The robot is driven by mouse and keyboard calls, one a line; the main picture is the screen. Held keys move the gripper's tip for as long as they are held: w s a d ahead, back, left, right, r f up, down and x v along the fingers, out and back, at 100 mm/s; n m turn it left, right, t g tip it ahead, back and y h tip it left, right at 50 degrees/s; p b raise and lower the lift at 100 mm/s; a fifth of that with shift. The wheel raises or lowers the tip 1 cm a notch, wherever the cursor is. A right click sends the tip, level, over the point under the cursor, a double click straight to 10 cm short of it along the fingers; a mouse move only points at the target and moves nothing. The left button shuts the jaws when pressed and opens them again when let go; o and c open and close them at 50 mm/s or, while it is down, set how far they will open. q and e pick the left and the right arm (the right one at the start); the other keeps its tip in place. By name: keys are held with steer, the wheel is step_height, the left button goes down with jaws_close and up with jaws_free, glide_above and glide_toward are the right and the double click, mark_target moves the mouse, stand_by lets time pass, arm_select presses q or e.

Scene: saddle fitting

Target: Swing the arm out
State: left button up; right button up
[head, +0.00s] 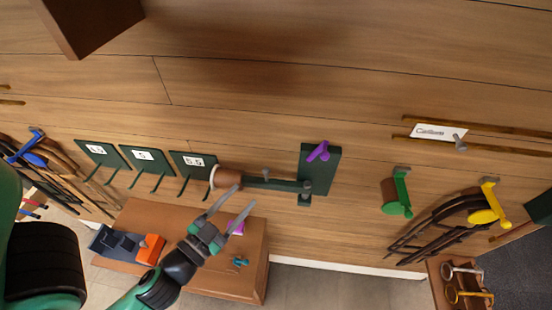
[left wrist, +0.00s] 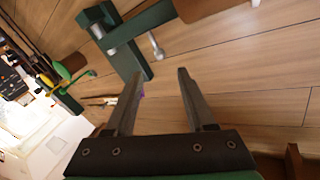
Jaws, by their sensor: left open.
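A dark green arm (head: 275,183) lies along the wooden wall in the head view, running left from a green wall plate (head: 330,175). A brown rounded piece (head: 225,178) is at its left end. The left wrist view also shows the arm (left wrist: 148,22), the plate (left wrist: 136,66) and the brown piece (left wrist: 200,7). My left gripper (head: 247,194) is open and empty, its fingertips near the brown end in the head view. In the left wrist view the space between its fingers (left wrist: 160,73) shows only wall. My right gripper is not in view.
A purple lever (head: 318,151) is on the plate. A small grey peg (head: 266,173) is beside the arm. Labelled hook plates (head: 142,158) hang to the left. A brown cabinet (head: 240,280) with an orange item (head: 151,249) is below. A green holder (head: 401,190) is to the right.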

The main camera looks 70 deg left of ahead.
mark_target(264, 173)
arm_select(q)
steer(key=p+x, duration=0.1)
steer(key=x, duration=0.1)
steer(key=p+x, duration=0.1)
steer(key=x, duration=0.1)
steer(key=p+x, duration=0.1)
steer(key=x, duration=0.1)
steer(key=shift+r, duration=0.4)
steer(key=x, duration=0.3)
steer(key=p+x, duration=0.1)
steer(key=shift+w+f, duration=0.15)
steer(key=shift+f, duration=0.15)
steer(key=shift+w+a+f, duration=0.1)
steer(key=shift+w+a, duration=0.15)
steer(key=shift+w, duration=0.05)
jaws_close()
stand_by(0.4)
